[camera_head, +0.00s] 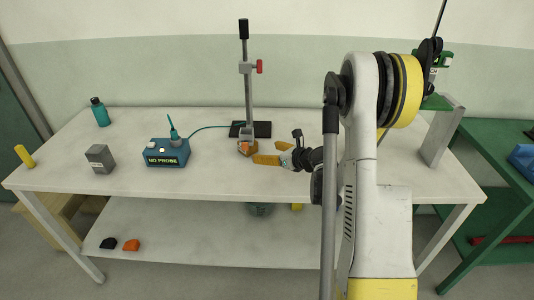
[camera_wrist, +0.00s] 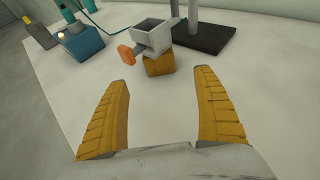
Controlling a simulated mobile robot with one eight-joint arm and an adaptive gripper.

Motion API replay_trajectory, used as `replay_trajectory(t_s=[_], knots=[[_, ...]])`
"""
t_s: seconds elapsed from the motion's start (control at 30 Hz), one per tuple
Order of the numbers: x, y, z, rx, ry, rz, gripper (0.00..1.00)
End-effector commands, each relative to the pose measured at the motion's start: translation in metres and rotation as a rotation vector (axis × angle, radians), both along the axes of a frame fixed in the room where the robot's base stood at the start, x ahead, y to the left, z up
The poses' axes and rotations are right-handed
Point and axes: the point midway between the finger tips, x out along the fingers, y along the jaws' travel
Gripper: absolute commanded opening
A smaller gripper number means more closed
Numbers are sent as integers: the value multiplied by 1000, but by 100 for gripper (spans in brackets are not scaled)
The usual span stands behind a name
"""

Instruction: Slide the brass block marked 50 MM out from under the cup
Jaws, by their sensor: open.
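The brass block (camera_wrist: 159,65) sits on the pale bench directly beneath the grey square cup (camera_wrist: 153,38) in the wrist view. Its 50 MM mark is not legible. An orange knob (camera_wrist: 126,53) sticks out from the cup's left side. In the head view the block (camera_head: 252,153) is small, below the cup (camera_head: 245,143) at the foot of the upright stand. My gripper (camera_wrist: 163,78) is open and empty, its yellow fingers pointing toward the block and short of it. In the head view my gripper (camera_head: 265,151) is just right of the block, low over the bench.
The stand's post (camera_head: 248,90) rises behind the cup from a dark base (camera_wrist: 205,38). A teal box reading NO PROBE (camera_head: 166,158), a grey labelled block (camera_head: 100,160) and a teal bottle (camera_head: 99,112) stand to the left. The bench front is clear.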

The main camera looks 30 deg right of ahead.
Motion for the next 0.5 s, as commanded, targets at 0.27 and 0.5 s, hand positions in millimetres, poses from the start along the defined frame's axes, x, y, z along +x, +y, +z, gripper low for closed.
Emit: replay_trajectory(t_s=[0.27,0.5], knots=[[16,4,-8,-1,0,1,79],[56,11,-26,1,-1,1,79]])
